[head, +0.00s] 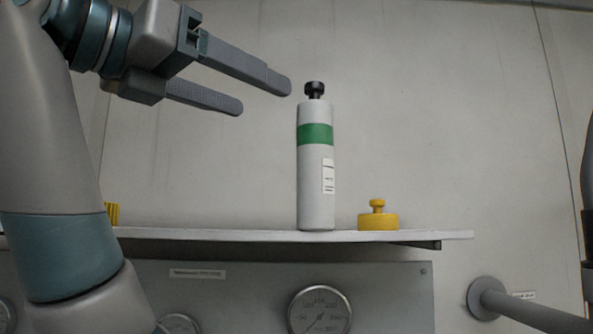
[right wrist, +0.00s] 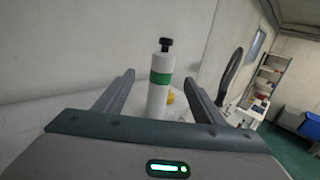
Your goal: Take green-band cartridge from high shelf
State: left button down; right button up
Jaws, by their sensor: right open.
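The green-band cartridge (head: 316,180) is a pale grey-white cylinder with a green band and a black knob on top. It stands upright on the high shelf (head: 215,235). My right gripper (head: 265,97) is open and empty at the upper left of the cartridge in the head view, its fingers pointing right and slightly down. The tips are near the knob's height, apart from the cartridge. In the right wrist view, the cartridge (right wrist: 159,85) appears between the two open fingers, beyond them; its base is hidden by the gripper body. My left gripper is not in view.
A yellow knobbed piece (head: 378,220) stands on the shelf just right of the cartridge. Another yellow object (head: 112,213) is partly hidden behind my arm at left. Below is a panel with gauges (head: 320,312). A grey bar (head: 520,307) juts out at lower right. The wall is close behind.

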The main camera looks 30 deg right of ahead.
aim_at(305, 110)
jog(key=p+x, duration=0.1)
jog(key=x, duration=0.2)
jog(key=p+x, duration=0.2)
jog(key=x, duration=0.2)
jog(key=s+p+x, duration=0.1)
jog(key=p+x, duration=0.1)
jog(key=x, duration=0.1)
jog(key=shift+w+d+r, duration=0.15)
jog(key=shift+d+r, duration=0.1)
jog(key=shift+d, duration=0.25)
jog(key=shift+d+f, duration=0.1)
jog(key=shift+d, duration=0.45)
jog(key=shift+w+p, duration=0.15)
jog(key=shift+p, duration=0.2)
jog(key=shift+w+d+p, duration=0.15)
jog(key=shift+d+p, duration=0.35)
jog(key=shift+p, duration=0.05)
jog(key=p+x, duration=0.2)
jog(key=x, duration=0.1)
jog(key=shift+w+d+p, duration=0.2)
jog(key=shift+p, duration=0.15)
jog(key=shift+w+d, duration=0.1)
jog(key=shift+d, duration=0.3)
